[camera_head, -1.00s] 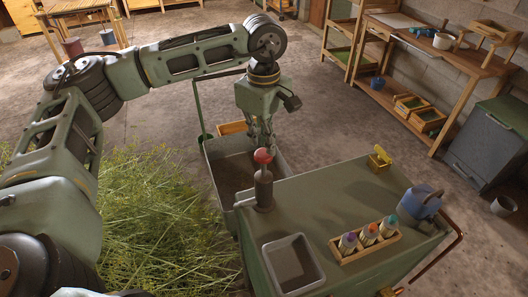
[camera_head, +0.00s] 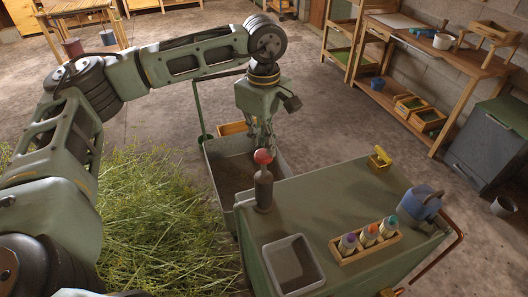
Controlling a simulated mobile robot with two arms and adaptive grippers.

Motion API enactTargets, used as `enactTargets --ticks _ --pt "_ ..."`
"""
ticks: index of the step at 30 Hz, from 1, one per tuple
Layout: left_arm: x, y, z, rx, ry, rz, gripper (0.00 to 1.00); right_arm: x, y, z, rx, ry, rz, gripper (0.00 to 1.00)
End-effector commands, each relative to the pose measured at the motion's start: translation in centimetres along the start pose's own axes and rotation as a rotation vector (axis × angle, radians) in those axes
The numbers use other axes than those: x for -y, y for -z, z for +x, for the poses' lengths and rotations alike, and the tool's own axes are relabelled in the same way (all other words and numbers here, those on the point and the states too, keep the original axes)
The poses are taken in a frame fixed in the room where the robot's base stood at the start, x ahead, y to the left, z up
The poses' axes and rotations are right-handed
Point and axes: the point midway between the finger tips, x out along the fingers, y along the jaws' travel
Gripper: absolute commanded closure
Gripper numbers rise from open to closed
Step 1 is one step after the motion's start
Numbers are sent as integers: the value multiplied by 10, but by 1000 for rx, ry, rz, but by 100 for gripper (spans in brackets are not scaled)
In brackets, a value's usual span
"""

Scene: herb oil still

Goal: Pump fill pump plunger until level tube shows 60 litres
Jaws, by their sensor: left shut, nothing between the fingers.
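The fill pump plunger has a red round knob (camera_head: 263,156) on top of a dark cylindrical pump body (camera_head: 264,188), at the back left corner of the green cart (camera_head: 335,200). My left gripper (camera_head: 264,145) points down with its fingers shut and empty, just above and behind the knob in the picture. I cannot tell whether the fingertips touch the knob. The level tube is not recognisable in this view. My right gripper is not in view.
On the cart are a grey tray (camera_head: 291,264), a wooden rack (camera_head: 365,246) of small bottles, a blue can (camera_head: 420,203) and a yellow fitting (camera_head: 379,158). A grey bin (camera_head: 222,178) stands behind the cart. Cut herbs (camera_head: 150,225) cover the floor at left.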

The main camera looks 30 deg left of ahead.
Motion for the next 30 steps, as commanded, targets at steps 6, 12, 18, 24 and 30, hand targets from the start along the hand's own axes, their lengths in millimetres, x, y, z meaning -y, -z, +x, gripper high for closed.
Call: enactTargets --ticks 6,12,18,24,30 --pt "0 0 8 0 0 0 100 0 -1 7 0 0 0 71" --pt "0 0 16 0 1 0 100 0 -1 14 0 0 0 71" --pt "0 0 25 0 1 0 100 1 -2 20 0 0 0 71" --pt "0 0 29 0 1 0 100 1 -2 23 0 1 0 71" --pt "0 0 47 0 2 0 100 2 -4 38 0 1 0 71"
